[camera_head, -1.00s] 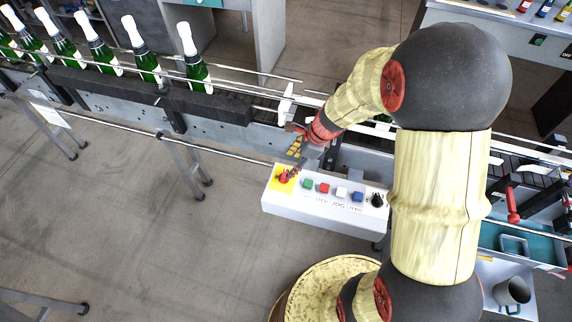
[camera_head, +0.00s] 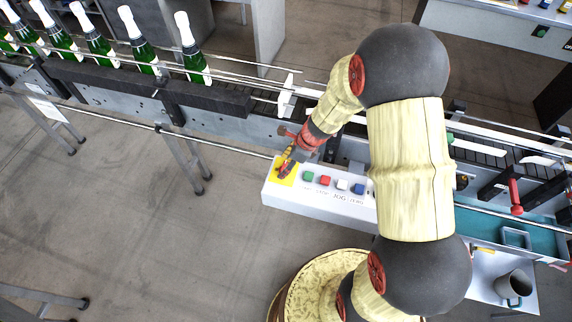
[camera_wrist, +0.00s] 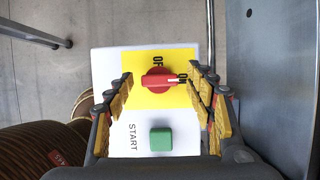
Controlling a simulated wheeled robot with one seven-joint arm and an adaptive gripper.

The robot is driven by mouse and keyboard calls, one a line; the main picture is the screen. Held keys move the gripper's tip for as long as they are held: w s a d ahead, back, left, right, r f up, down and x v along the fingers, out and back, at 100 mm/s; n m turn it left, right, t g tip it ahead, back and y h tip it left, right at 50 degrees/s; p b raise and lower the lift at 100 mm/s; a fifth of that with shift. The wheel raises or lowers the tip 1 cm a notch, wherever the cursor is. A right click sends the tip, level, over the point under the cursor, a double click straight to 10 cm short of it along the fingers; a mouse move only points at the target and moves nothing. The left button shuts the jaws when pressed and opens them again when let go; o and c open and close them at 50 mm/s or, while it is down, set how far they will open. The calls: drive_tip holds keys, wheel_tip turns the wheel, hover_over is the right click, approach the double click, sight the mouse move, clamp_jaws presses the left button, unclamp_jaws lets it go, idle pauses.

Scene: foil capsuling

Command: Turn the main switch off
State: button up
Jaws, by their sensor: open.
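The main switch (camera_wrist: 158,81) is a red rotary knob on a yellow plate (camera_wrist: 150,60) in the wrist view. Its pale-marked handle lies sideways, pointing right at the ON label; the OFF label is above it. The yellow plate also shows in the head view (camera_head: 284,181) at the left end of the white control box (camera_head: 325,207). My gripper (camera_wrist: 158,78) is open, with one yellow-padded finger left of the knob and one right of it, both apart from it. In the head view my gripper (camera_head: 286,165) is over the plate and mostly hides the knob.
A green START button (camera_wrist: 161,139) sits beside the plate, with red, white and blue buttons farther right. A conveyor (camera_head: 220,125) with several green bottles runs behind the box. A grey mug (camera_head: 513,287) stands at lower right. Open floor lies left of the box.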

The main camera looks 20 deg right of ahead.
drive_tip(key=shift+c, duration=0.7)
drive_tip(key=c, duration=1)
drive_tip(key=n+p, duration=0.1)
drive_tip(key=n, duration=0.1)
drive_tip(key=n+g+p, duration=0.1)
drive_tip(key=shift+w+r+n+g+y, duration=0.1)
drive_tip(key=shift+n+g+y, duration=0.2)
drive_tip(key=shift+n, duration=0.1)
drive_tip(key=n+p, duration=0.1)
drive_tip(key=n, duration=0.1)
drive_tip(key=n+g, duration=0.1)
drive_tip(key=n, duration=0.1)
drive_tip(key=shift+w+n+g+p, duration=0.2)
drive_tip(key=shift+n+g+p, duration=0.1)
drive_tip(key=shift+p, duration=0.05)
drive_tip(key=n+g, duration=0.1)
drive_tip(key=n, duration=0.1)
drive_tip(key=n+p, duration=0.1)
drive_tip(key=n, duration=0.1)
drive_tip(key=shift+w+a+n+g, duration=0.1)
drive_tip(key=shift+a+n+g, duration=0.05)
drive_tip(key=shift+n+g, duration=0.2)
drive_tip(key=shift+a+n+g+h+p, duration=0.1)
drive_tip(key=shift+n+g+h+p, duration=0.55)
drive_tip(key=shift+n, duration=1.8)
drive_tip(key=shift+h, duration=0.25)
